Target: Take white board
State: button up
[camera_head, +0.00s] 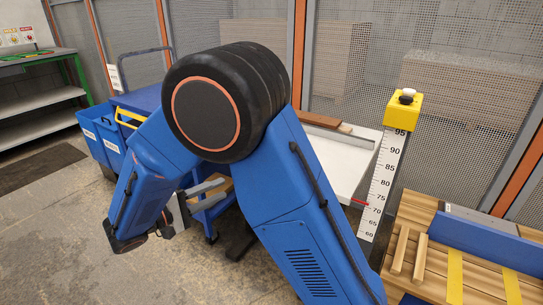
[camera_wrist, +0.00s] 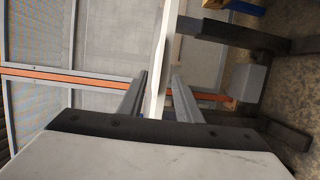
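A white flat panel (camera_head: 340,165), which looks like the white board, lies level behind my arm in the head view; my arm hides its left part. In the wrist view a white board edge (camera_wrist: 164,60) runs edge-on as a narrow strip, in line with the gap of my gripper (camera_wrist: 160,76). The two grey fingers stand apart on either side of the strip, with a gap to each. My gripper (camera_head: 226,190) also shows left of the panel in the head view, pointing right. How far the edge reaches in between the fingers I cannot tell.
Brown wooden pieces (camera_head: 322,121) lie at the panel's back edge. A yellow-topped measuring post (camera_head: 385,170) stands at its right. A pallet-like wooden surface (camera_head: 420,255) is at the lower right. Blue bins (camera_head: 100,137) stand at the left, with open floor in front.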

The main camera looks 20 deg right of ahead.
jog(key=x, duration=1.6)
jog(key=shift+w+a+t, duration=0.15)
jog(key=shift+w+t, duration=0.15)
jog(key=shift+t, duration=0.1)
grip_shut()
